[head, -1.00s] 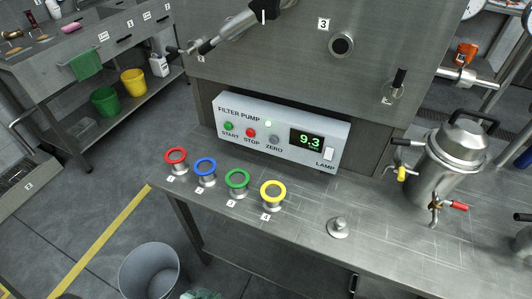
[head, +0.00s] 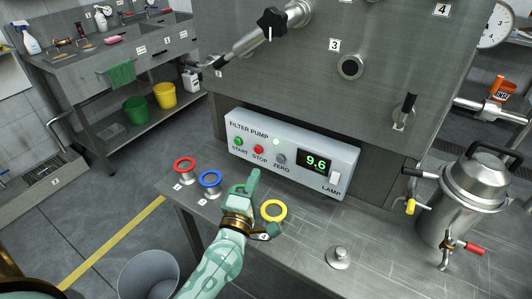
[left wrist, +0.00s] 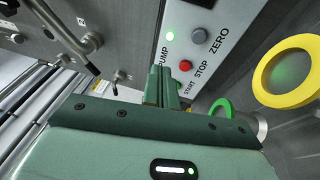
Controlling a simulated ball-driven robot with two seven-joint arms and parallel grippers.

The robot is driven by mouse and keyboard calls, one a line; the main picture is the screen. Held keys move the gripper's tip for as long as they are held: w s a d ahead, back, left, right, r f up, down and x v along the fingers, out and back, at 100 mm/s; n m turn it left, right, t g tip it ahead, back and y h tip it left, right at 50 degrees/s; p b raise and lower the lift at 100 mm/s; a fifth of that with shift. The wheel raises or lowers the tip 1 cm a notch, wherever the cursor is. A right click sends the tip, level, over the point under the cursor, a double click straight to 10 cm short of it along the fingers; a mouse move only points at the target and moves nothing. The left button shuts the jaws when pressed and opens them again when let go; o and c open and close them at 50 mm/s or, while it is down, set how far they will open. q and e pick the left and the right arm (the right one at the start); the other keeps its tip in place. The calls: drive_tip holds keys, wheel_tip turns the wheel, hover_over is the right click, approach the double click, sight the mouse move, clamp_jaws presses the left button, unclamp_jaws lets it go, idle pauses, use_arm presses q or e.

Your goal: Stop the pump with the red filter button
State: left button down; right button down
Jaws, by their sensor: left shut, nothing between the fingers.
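The filter pump box (head: 290,165) stands on the bench with its display (head: 316,162) lit at 9.6. Its red STOP button (head: 258,149) sits between the green START button (head: 239,141) and the grey ZERO button (head: 280,159). My left gripper (head: 254,177) is shut and empty, in front of the box and below the STOP button in the head view. In the left wrist view, its fingertips (left wrist: 168,72) point towards the panel, and the red button (left wrist: 186,65) shows just beside them, apart as far as I can tell. My right gripper is not in view.
Red (head: 185,165), blue (head: 209,179) and yellow (head: 274,210) ringed knobs stand on the bench in front of the box. A green ring (left wrist: 222,107) shows in the left wrist view. A steel pot (head: 470,190) stands at the right. A bin (head: 148,275) is below.

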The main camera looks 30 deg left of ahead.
sight(258, 150)
use_arm(q)
drive_tip(key=a+n+g+y, duration=0.1)
drive_tip(key=n+y, duration=0.1)
drive_tip(key=n, duration=0.1)
drive_tip(key=w+a+n+g+y, duration=0.1)
drive_tip(key=a+n+y, duration=0.1)
drive_tip(key=n, duration=0.2)
drive_tip(key=a+n+g+y, duration=0.1)
drive_tip(key=a+n+y, duration=0.1)
drive_tip(key=n, duration=0.1)
drive_tip(key=shift+w+f, duration=0.15)
drive_tip(key=shift+f, duration=0.25)
drive_tip(key=n+g, duration=0.1)
drive_tip(key=a+f+n+g, duration=0.1)
drive_tip(key=n, duration=0.1)
drive_tip(key=f+n+g+y, duration=0.1)
drive_tip(key=n, duration=0.1)
drive_tip(key=shift+a+f, duration=0.2)
drive_tip(key=shift+a, duration=0.05)
drive_tip(key=shift+a+f+n+g, duration=0.1)
drive_tip(key=shift+f+n+g, duration=0.4)
drive_tip(key=shift+n, duration=0.2)
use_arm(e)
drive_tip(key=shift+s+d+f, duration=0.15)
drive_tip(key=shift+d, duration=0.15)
